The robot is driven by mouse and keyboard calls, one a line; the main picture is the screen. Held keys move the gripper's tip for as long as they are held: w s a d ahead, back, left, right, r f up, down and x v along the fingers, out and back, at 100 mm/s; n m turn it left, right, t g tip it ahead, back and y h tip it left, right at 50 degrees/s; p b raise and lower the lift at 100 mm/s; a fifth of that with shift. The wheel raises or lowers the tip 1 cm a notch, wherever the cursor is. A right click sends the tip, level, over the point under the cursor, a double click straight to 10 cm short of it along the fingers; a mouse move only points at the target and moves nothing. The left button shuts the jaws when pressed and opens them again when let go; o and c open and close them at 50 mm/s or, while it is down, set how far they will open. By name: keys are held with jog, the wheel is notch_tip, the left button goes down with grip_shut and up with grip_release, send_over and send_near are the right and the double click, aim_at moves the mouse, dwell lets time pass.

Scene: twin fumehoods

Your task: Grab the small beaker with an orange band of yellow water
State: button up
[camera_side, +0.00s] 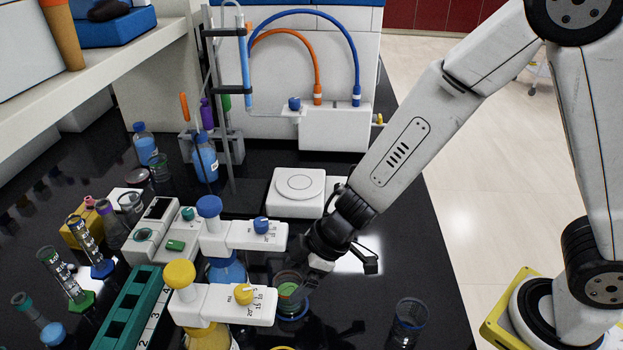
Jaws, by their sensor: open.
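A small glass beaker (291,299) stands on the black bench at the lower middle. Its contents look green, with a reddish tint near the rim and blue near the base. I cannot clearly make out an orange band or yellow water in it. My gripper (340,266) is open, just above and to the right of this beaker, with one dark finger spread out to the right. Whether the other finger touches the beaker is hard to tell. A second glass beaker (408,322) with a blue band stands to the lower right, apart from the gripper.
Bottle-top dispensers with yellow (180,274) and blue (209,207) caps stand close left of the beaker. A white stirrer plate (298,190) lies behind the gripper. A teal rack (130,312) and cylinders crowd the left. The bench between the two beakers is mostly clear.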

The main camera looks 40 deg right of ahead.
aim_at(283, 287)
jog(key=shift+x, duration=2.5)
grip_shut()
jog(key=shift+r, duration=0.25)
jog(key=shift+r, duration=0.35)
jog(key=s+d, duration=0.1)
jog(key=d, duration=0.1)
jog(key=s+d, duration=0.3)
jog(key=d, duration=0.1)
jog(key=shift+s+d, duration=0.25)
notch_tip(283, 287, up, 14)
jog(key=shift+f, duration=0.1)
dwell(0.4)
